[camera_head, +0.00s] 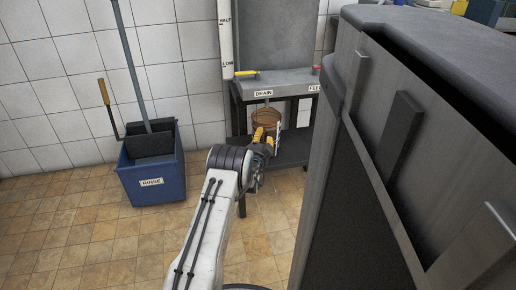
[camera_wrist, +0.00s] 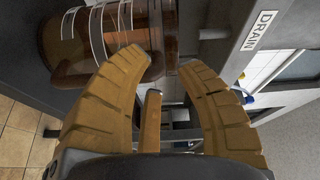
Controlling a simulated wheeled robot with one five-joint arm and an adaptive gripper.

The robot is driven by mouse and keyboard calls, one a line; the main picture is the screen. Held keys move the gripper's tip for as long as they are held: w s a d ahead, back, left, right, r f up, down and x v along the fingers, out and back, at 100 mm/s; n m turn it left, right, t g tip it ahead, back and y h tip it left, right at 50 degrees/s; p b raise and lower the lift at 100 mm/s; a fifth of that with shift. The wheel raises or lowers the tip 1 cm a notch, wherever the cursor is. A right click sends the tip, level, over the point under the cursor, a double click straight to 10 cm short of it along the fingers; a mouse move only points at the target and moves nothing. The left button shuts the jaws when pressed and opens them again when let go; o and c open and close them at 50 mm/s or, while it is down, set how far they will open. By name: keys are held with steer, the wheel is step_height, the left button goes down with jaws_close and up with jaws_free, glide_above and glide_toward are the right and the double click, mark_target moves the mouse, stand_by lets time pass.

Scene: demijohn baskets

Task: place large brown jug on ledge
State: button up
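The large brown jug (camera_head: 267,116) is of see-through brown glass and stands upright below the front edge of a grey metal ledge (camera_head: 290,80) marked DRAIN. In the wrist view, which is turned sideways, the jug (camera_wrist: 95,40) fills the upper left with pale bands on its side. My gripper (camera_head: 265,136) is in front of the jug.
A dark lower shelf (camera_head: 292,150) lies under the ledge. A blue RINSE bucket (camera_head: 152,182) with a mop stands on the tiled floor at left. A large grey cabinet (camera_head: 350,150) closes off the right. The floor (camera_head: 80,235) at front left is clear.

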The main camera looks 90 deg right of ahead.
steer(key=w+a+p, duration=0.1)
steer(key=a+p, duration=0.5)
steer(key=a, duration=0.2)
steer(key=shift+w, duration=0.25)
steer(key=shift+a, duration=0.1)
